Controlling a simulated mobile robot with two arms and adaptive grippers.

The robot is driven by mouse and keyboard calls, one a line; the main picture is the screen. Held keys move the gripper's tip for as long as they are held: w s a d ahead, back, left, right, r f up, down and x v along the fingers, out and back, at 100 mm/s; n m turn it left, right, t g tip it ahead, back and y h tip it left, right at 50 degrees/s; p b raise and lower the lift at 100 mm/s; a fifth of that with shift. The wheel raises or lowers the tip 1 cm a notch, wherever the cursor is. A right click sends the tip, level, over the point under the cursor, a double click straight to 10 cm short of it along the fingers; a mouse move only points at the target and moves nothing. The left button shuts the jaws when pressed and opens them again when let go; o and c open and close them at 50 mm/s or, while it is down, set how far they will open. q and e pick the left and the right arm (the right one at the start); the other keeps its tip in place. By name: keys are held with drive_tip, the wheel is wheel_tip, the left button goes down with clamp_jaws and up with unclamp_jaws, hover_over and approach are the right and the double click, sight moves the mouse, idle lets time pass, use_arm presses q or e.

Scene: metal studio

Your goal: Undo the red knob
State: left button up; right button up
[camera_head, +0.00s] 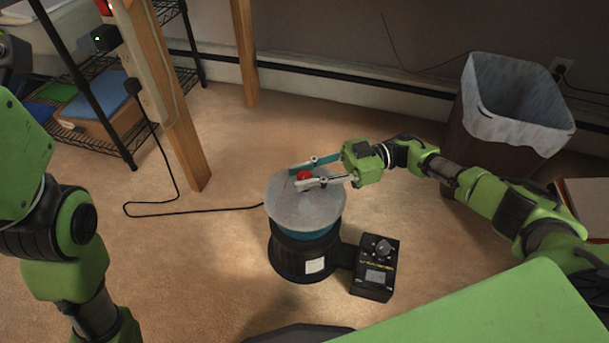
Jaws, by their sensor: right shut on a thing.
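The red knob (304,175) sits at the middle of the clear round lid (307,211) of a dark tumbler-like machine (303,256) on the floor. My right gripper (300,175) reaches in from the right. Its two fingers are on either side of the red knob, shut on it. The near finger hides part of the knob's lower side. My left arm comes in at the left edge, but its gripper is out of the picture.
A black control box (375,270) with a dial is attached at the machine's right. A black cord (190,213) runs left across the carpet. A lined trash bin (512,110) stands at upper right. Wooden posts (247,55) and a wire shelf (85,125) stand at upper left.

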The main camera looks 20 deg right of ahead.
drive_tip(key=o, duration=1.1)
drive_tip(key=d, duration=1.2)
